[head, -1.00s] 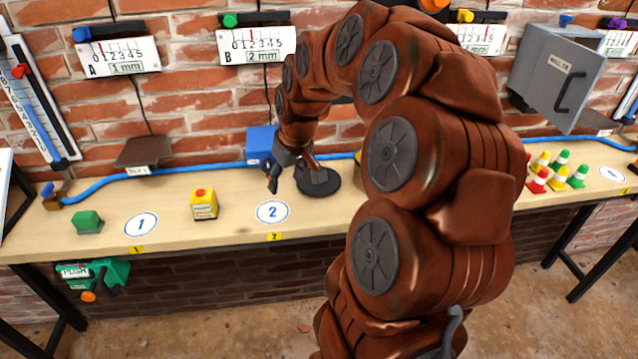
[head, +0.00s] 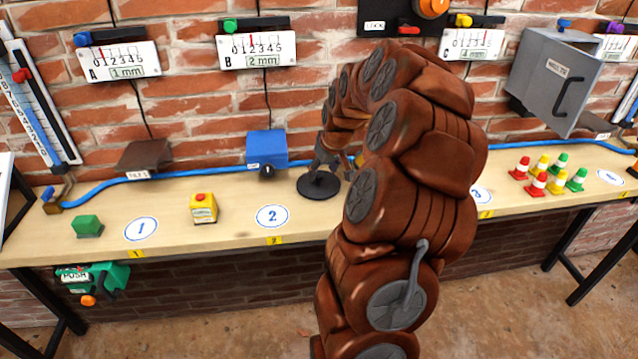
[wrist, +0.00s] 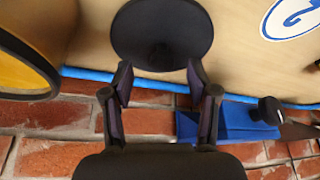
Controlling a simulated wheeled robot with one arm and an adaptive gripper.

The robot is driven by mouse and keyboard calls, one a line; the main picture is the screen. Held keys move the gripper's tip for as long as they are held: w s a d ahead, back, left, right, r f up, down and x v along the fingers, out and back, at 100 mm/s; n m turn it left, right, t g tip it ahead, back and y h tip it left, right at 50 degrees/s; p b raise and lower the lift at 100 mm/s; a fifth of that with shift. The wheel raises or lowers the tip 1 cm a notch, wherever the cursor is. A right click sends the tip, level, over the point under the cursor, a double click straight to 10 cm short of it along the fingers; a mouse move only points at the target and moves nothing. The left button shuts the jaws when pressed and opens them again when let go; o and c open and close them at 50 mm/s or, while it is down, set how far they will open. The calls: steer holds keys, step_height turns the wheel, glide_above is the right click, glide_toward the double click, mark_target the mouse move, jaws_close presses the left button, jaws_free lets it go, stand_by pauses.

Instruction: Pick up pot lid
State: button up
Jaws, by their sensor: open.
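The pot lid (head: 318,187) is a black round disc with a small knob. It lies flat on the wooden bench, right of the white oval marked 2, and also shows in the wrist view (wrist: 163,22) at the top. My gripper (head: 324,163) is just above the lid's back edge in the head view, partly hidden by my arm. In the wrist view my gripper (wrist: 160,72) has its two fingers apart with nothing between them. The fingertips point towards the lid, one on each side of its knob in the picture.
A blue box (head: 266,147) with a dark knob stands behind and left of the lid. A blue hose (head: 205,170) runs along the bench's back by the brick wall. A yellow box (head: 203,208) and green block (head: 87,226) stand left. Small cones (head: 538,185) stand right.

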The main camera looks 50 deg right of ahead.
mark_target(319, 176)
steer(key=shift+w+p+x, duration=0.2)
steer(key=shift+p+x, duration=0.4)
steer(key=shift+x, duration=1.4)
steer(key=shift+a+r, duration=0.1)
jaws_close()
